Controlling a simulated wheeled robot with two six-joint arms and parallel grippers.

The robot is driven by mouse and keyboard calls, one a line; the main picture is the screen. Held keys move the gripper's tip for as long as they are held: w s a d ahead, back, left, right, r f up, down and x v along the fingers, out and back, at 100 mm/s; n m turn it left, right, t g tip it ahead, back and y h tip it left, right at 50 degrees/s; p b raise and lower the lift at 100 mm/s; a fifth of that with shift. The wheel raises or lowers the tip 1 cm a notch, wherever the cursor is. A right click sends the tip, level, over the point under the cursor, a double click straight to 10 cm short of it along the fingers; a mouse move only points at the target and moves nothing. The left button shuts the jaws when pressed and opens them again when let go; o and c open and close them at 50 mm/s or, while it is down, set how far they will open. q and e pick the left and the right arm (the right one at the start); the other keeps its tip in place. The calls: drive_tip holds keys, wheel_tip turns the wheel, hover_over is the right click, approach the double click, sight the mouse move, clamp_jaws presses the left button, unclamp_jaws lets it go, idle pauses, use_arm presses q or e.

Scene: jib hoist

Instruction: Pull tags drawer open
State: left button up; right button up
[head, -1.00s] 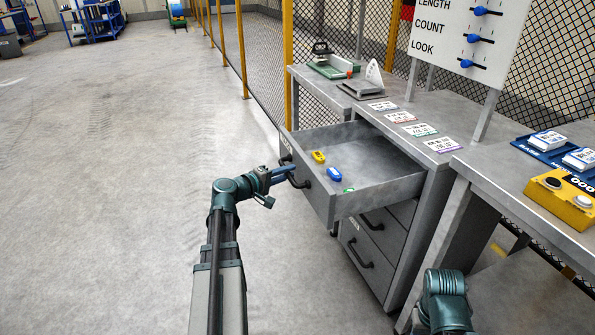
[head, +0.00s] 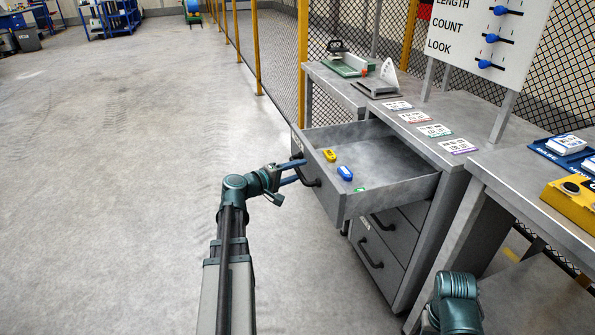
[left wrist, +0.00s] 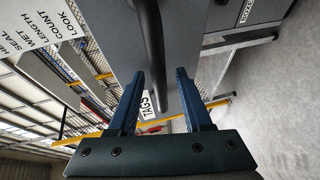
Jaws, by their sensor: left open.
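The top drawer (head: 325,192) of the grey cabinet stands far out. A yellow tag (head: 329,155), a blue tag (head: 345,173) and a partly hidden green one (head: 360,188) lie inside. Its front carries a dark bar handle (head: 311,181). In the left wrist view, a TAGS label (left wrist: 152,104) shows on the front beside the handle (left wrist: 149,40). My left gripper (head: 301,171) is open at the handle. Its blue fingers stand apart on either side of the bar, which shows between them in the wrist view. My right gripper is not in view.
Closed drawers (head: 377,255) with dark handles sit below. A second bench (head: 525,178) stands right. Mesh fencing is behind. The floor (head: 120,200) at left is clear.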

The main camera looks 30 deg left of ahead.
use_arm(q)
drive_tip(key=p+v, duration=0.2)
drive_tip(key=v, duration=1.1)
drive_tip(key=shift+s, duration=0.35)
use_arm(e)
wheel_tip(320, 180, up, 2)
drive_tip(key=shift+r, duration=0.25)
use_arm(q)
drive_tip(key=shift+s+a+f, duration=0.1)
drive_tip(key=shift+a, duration=0.1)
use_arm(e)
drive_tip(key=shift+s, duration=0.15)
